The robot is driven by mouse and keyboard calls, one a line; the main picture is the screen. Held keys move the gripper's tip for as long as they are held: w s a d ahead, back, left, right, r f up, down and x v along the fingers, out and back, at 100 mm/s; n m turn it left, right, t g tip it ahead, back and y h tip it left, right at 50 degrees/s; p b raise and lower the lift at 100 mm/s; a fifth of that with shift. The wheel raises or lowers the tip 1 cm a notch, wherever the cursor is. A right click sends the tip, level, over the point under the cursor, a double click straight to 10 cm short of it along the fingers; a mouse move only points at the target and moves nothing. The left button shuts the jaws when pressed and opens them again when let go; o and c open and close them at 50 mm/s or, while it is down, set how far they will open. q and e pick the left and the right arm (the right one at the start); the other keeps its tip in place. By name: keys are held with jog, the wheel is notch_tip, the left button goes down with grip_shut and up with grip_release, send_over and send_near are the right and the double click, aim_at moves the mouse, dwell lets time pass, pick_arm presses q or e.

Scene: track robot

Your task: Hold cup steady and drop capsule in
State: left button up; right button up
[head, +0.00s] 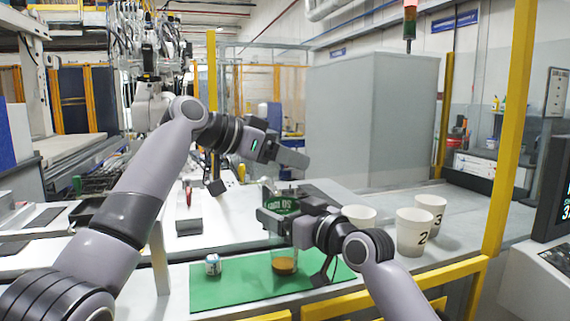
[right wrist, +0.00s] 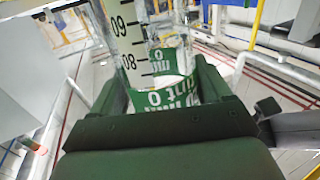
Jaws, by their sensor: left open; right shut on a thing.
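A tall clear cup (head: 284,254) with amber-brown content at its bottom stands on a green mat (head: 225,292). My right gripper (head: 271,215) is shut around its upper part and partly hides it. In the right wrist view, the cup (right wrist: 133,50) shows black graduation marks and a green label between the fingers. A small blue and white cylinder (head: 213,264), perhaps the capsule, stands on the mat to the left of the cup. My left gripper (head: 254,172) is open and empty, above and slightly left of the cup, clear of the cylinder.
White cups, one marked 2 (head: 413,233) and one marked 3 (head: 431,207), stand to the right of my right gripper. Another white cup (head: 360,214) is partly hidden. A dark block (head: 188,226) lies behind the mat. A yellow rail (head: 450,272) runs along the front right.

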jog(key=o, duration=1.1)
jog(key=shift+s+d, duration=0.1)
